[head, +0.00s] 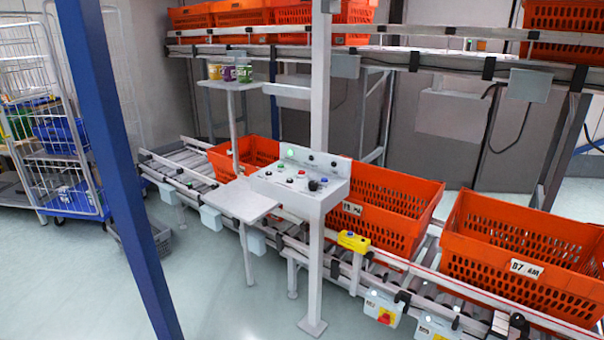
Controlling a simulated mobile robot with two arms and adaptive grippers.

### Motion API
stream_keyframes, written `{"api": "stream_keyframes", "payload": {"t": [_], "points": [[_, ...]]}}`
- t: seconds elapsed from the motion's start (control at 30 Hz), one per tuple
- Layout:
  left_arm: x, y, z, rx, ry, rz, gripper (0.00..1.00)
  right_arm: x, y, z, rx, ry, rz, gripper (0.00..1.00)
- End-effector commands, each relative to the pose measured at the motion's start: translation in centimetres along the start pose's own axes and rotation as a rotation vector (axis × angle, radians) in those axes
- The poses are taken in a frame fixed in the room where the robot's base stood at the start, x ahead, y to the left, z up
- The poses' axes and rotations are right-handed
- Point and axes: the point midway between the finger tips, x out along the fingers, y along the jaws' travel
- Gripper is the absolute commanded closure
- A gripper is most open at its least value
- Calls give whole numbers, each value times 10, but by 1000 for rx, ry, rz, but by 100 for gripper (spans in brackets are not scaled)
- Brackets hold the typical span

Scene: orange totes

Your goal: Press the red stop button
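A grey control panel (335,190) stands on a post in the middle of the head view. Its sloped top carries several small buttons: green, red, blue and black ones. A small red button (300,172) sits among them; which one is the stop button I cannot tell at this size. A red knob on a yellow plate (384,318) shows on a grey box low on the conveyor's front. A yellow box (353,242) is mounted on the conveyor rail right of the post. Neither of my grippers is in view.
Orange totes (520,262) stand on the roller conveyor behind the panel. A grey shelf plate (238,200) juts out left of the panel. A blue post (112,160) crosses the left foreground, near a wire cage trolley (50,150). Floor (230,290) in front is clear.

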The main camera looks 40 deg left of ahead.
Motion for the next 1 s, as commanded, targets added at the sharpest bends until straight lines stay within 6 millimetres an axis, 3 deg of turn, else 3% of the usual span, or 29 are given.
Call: {"api": "stream_keyframes", "payload": {"t": [0.03,0.4,1.0], "points": [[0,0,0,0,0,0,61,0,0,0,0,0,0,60],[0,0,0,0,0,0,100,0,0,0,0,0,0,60],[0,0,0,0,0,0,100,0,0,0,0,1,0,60]]}}
